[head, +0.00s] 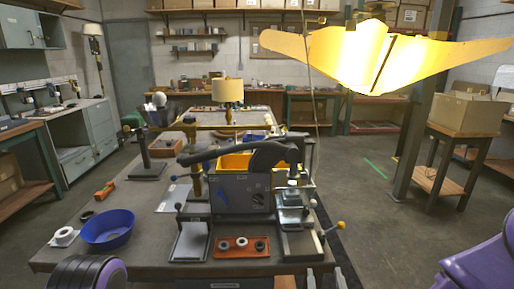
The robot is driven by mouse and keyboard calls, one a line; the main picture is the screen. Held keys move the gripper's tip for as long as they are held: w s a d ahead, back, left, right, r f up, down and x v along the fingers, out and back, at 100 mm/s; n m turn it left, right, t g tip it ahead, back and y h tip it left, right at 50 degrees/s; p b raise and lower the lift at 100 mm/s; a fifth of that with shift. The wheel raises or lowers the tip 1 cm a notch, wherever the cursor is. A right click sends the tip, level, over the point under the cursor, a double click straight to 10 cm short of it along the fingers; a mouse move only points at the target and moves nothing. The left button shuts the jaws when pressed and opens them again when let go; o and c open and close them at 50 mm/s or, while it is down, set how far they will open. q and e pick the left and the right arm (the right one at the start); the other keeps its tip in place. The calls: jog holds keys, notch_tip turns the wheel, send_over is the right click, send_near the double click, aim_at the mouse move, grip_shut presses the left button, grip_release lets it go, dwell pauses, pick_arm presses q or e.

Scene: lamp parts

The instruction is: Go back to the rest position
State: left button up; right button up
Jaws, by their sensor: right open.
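My right gripper (325,279) shows only at the bottom edge of the head view, just in front of the bench's front edge. Its two pale fingertips stand apart with nothing visible between them; the rest is cut off. My left gripper is out of the picture. A lamp with a beige shade (228,91) stands upright towards the far end of the workbench (140,222).
A blue bowl (108,230) and a white roll (64,236) lie at the bench's left. A dark machine (240,195) and an orange tray (241,247) occupy the middle front. A bright yellow overhead fixture (350,55) hangs upper right. Floor (375,235) is clear at right.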

jog(key=s+d+f+n+g+y, duration=0.15)
jog(key=s+f+n+g, duration=0.25)
jog(key=f+n, duration=0.65)
jog(key=s+d+f+n+g, duration=0.3)
jog(key=s+f+n+g, duration=0.1)
jog(key=f+n, duration=0.6)
jog(key=s+d+f+n+g+h, duration=0.1)
jog(key=s+d+f+n+g, duration=0.2)
jog(key=s, duration=0.6)
jog(key=s+d+f+n+g+h, duration=0.2)
jog(key=s+d+f+n+g, duration=0.1)
jog(key=s+d+f+n, duration=0.2)
jog(key=s+d+f, duration=0.2)
jog(key=s+f, duration=0.1)
jog(key=s, duration=0.1)
jog(key=shift+s+d, duration=0.15)
jog(key=shift+d, duration=0.2)
jog(key=shift+f, duration=0.1)
